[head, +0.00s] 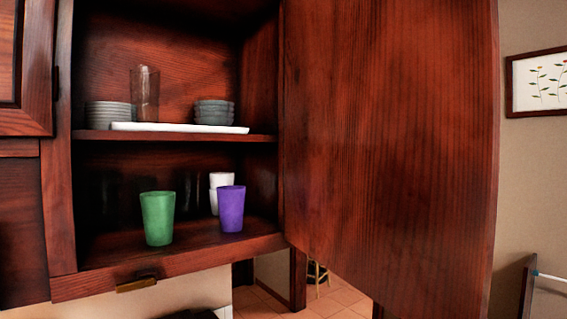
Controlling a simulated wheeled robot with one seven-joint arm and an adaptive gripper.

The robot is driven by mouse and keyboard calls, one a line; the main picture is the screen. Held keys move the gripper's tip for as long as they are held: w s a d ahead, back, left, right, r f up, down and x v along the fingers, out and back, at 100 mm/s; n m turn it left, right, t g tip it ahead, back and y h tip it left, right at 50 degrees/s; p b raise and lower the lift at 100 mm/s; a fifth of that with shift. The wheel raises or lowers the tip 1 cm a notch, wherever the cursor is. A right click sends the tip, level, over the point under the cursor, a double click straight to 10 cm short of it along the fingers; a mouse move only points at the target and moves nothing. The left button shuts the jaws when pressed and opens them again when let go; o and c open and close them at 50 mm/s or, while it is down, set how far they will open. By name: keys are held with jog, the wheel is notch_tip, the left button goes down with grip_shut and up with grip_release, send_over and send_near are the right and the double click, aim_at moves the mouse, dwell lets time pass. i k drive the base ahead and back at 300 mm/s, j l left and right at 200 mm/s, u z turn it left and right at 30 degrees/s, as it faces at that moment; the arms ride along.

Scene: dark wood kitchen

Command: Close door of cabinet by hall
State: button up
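The cabinet (262,238) is dark reddish wood and stands open in the head view, with two shelf levels showing. Its door (390,150) is swung wide open and fills the right half of the view. The door joins the cabinet along the right side of the opening, and its free edge is toward the right of the picture. My gripper is not in view, so I cannot see whether it is open or shut.
Inside are a green cup (157,218), a purple cup (230,208), white cups (221,180), a white tray (180,127), stacked plates (108,115), bowls (213,112) and a glass (145,95). A framed picture (540,82) hangs at right. Tiled floor (335,302) shows below the door.

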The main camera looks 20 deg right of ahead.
aim_at(392, 107)
jog(key=l+u, duration=0.25)
jog(key=l, duration=0.2)
jog(key=k+l+u, duration=0.1)
jog(key=l+u, duration=0.15)
jog(key=l, duration=0.2)
jog(key=k+l+u, duration=0.2)
jog(key=l, duration=0.2)
jog(key=l+u, duration=0.25)
jog(key=l, duration=0.15)
jog(key=k, duration=0.05)
